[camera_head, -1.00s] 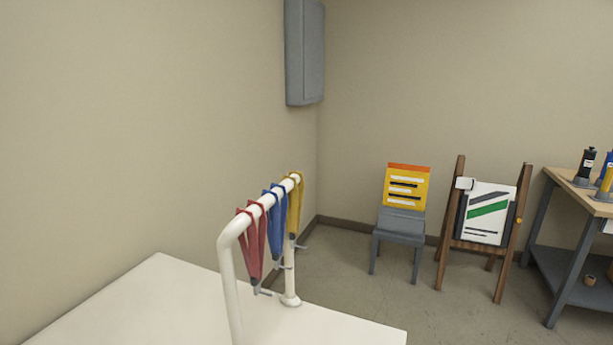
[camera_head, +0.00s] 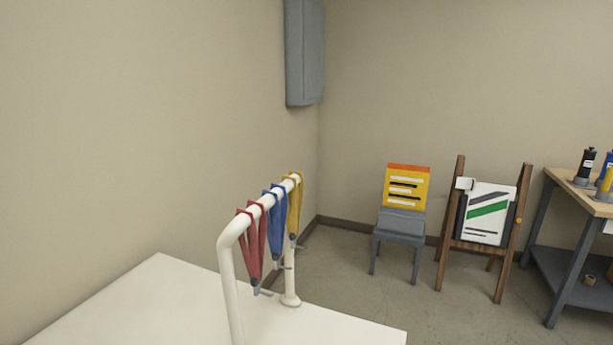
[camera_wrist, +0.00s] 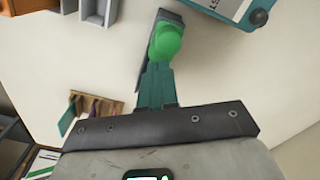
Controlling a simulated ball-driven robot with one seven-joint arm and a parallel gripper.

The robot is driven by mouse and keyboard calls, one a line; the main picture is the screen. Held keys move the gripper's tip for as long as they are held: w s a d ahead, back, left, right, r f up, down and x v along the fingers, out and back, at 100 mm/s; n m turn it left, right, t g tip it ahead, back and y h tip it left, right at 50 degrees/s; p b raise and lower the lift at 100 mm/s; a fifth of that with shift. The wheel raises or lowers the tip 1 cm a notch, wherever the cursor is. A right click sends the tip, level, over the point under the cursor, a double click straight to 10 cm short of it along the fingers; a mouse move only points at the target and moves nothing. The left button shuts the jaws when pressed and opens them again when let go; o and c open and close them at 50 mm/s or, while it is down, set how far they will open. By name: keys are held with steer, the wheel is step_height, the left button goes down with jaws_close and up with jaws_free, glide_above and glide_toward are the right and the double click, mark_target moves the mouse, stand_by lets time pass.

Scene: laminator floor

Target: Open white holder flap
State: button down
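I cannot pick out a white holder flap for certain. In the head view a small white piece (camera_head: 465,183) sits at the upper left of a board (camera_head: 487,212) with green and dark stripes on a wooden easel (camera_head: 444,235). My gripper (camera_wrist: 165,45) does not show in the head view. In the wrist view a teal part runs up from its dark mount to a rounded bright green shape (camera_wrist: 166,40). The green shape covers the finger area, so I cannot tell whether the fingers are apart or closed on something.
A white table (camera_head: 150,300) bears a white rail (camera_head: 228,265) with red, blue and yellow straps. A grey chair (camera_head: 398,225) holds a yellow sign (camera_head: 405,186). A workbench (camera_head: 575,183) stands at right. A teal box (camera_wrist: 235,8) is at the wrist view's top.

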steer(key=shift+w+d+p, duration=0.25)
steer(key=shift+w+p, duration=0.05)
steer(key=shift+w, duration=0.25)
steer(key=shift+w+r, duration=0.1)
steer(key=shift+r, duration=0.05)
